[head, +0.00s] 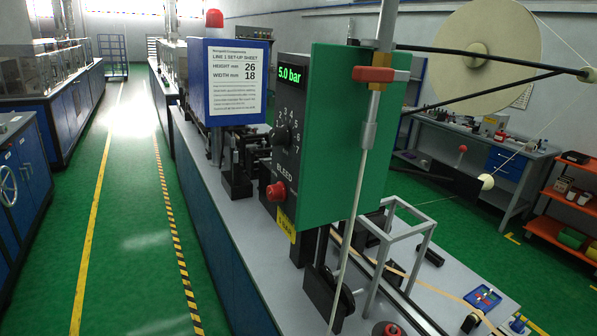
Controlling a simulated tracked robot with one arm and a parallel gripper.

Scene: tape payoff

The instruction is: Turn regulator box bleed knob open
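The regulator box (267,170) is a tall dark box in the middle of the head view, standing on the grey machine bench. Its green display (289,76) reads 5.0 bar. Below the display is a black dial knob (281,136) ringed by numbers. Under the word BLEED is a red bleed knob (276,191). I cannot tell from this view how far the bleed knob is turned. A yellow label (286,224) is below it. My gripper is not in view, and nothing is seen touching the knob.
A green panel (340,140) stands at the box's right side. In front of it are a thin vertical rod and a red-handled valve (375,74). A set-up sheet (235,80) is on the left. A tape reel (472,55) hangs upper right. The green aisle (135,230) is clear.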

